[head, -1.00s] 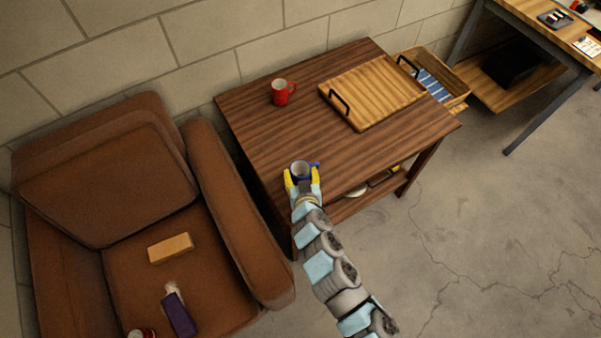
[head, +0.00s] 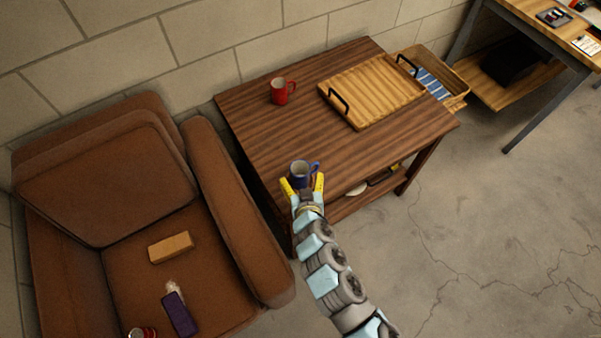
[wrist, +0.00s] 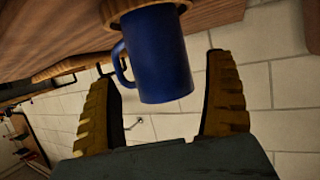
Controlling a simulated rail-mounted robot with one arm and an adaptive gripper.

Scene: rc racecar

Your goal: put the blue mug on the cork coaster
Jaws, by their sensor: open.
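The blue mug (head: 299,174) stands upright at the near edge of the dark wooden table, its handle to the right. In the wrist view the mug (wrist: 160,60) appears upside down, with its base against a tan round disc (wrist: 118,8) that looks like the cork coaster. In the head view I cannot make out the coaster, hidden behind mug and fingers. My gripper (head: 302,184) is open, its yellow fingers spread wide at the near side of the mug. In the wrist view clear gaps show between the mug and both fingers.
The table (head: 255,135) also holds a red mug (head: 279,92) at the back and a wooden tray (head: 365,95) with black handles. A brown armchair (head: 235,210) stands close on the left. Open concrete floor (head: 490,220) lies to the right.

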